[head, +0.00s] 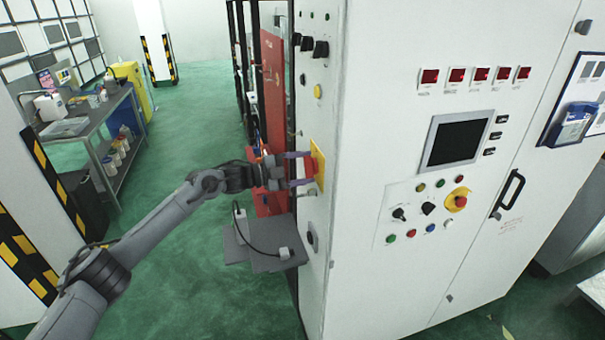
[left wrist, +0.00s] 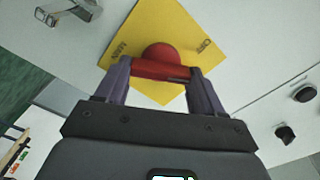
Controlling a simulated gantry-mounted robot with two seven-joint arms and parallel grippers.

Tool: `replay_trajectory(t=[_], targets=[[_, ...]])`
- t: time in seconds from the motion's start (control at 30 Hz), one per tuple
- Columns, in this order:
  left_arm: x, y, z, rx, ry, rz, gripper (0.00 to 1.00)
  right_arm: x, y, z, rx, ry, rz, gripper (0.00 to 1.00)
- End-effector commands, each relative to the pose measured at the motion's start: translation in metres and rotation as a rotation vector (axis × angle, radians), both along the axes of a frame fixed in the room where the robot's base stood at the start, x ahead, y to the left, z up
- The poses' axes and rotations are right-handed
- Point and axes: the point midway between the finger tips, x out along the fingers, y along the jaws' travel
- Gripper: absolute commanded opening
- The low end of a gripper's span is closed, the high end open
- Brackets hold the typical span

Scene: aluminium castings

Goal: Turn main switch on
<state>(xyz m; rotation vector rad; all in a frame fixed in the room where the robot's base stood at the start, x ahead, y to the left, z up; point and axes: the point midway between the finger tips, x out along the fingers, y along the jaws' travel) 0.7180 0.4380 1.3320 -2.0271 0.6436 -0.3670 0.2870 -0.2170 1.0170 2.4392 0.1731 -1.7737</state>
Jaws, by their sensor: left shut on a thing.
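The main switch is a red handle (head: 314,166) on a yellow square plate (head: 319,150), on the narrow left side of the white cabinet. In the left wrist view the red handle (left wrist: 162,70) has a round hub and a bar lying across the picture. My right gripper is out of view.
The white cabinet (head: 375,110) carries black knobs (head: 321,48) above the switch, and a screen (head: 458,141) and emergency stop (head: 458,199) on its front. A red panel (head: 273,95) stands just behind my gripper. A grey shelf (head: 265,258) sits below. Green floor lies open at left.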

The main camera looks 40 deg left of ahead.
Motion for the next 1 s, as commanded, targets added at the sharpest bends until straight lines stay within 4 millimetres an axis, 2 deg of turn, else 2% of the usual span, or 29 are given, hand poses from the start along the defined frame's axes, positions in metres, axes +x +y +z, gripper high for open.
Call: replay_trajectory(t=[0.1, 0.5, 1.0], targets=[[0.0, 0.0, -0.002, 0.091, -0.065, -0.002, 0.38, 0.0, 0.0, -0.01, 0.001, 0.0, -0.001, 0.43], [0.0, -0.001, -0.002, 0.342, -0.243, -0.002, 0.38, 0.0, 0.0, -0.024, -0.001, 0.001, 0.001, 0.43], [0.0, -0.001, -0.001, 0.45, -0.318, -0.001, 0.38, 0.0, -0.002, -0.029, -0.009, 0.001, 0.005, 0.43]])
